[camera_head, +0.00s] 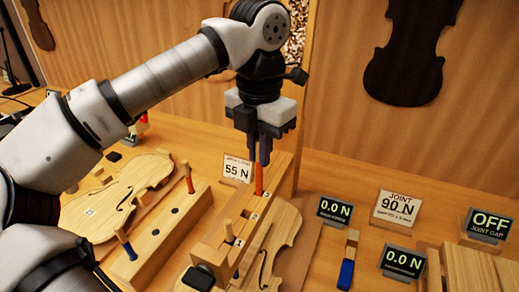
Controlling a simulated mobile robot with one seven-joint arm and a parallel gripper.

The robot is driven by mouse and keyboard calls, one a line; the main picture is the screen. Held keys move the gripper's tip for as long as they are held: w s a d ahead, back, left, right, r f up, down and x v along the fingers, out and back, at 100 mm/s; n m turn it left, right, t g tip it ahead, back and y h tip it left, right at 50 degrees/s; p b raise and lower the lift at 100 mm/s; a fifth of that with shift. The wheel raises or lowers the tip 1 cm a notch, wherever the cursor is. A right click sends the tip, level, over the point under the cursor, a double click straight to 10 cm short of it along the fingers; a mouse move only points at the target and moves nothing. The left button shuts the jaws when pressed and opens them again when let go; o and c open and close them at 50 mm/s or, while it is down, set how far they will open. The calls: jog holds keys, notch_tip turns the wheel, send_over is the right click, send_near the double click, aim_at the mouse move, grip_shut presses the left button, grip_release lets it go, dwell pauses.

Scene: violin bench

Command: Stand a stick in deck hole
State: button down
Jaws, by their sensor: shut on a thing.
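My gripper (258,157) points straight down over the wooden deck (237,213) and is shut on an orange-red stick (259,180). The stick is upright, and its lower end is at the far part of the deck. I cannot tell whether it is in a hole or just above one. The deck carries small number labels and spans a violin plate (281,235). Left of it, a long wooden block (170,238) holds another red-tipped stick (188,177) at its far end and a blue-tipped stick (124,243) at its near end. Dark empty holes show between them.
A second violin plate (110,200) lies at left, partly behind my arm. A sign reading 55 N (236,170) stands behind the deck. Displays (334,211) and a blue-ended wooden piece (346,270) are at right. A dark block (199,277) sits at the deck's near end.

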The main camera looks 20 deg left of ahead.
aim_at(260, 181)
jog(key=shift+r+p, duration=1.4)
jog(key=shift+r, duration=0.7)
jog(key=shift+f+b, duration=0.2)
jog(key=shift+b, duration=0.1)
dwell(0.5)
jog(key=shift+f, duration=0.35)
jog(key=shift+f+b, duration=4.5)
jog(key=shift+f, duration=0.9)
jog(key=c, duration=1.4)
grip_release()
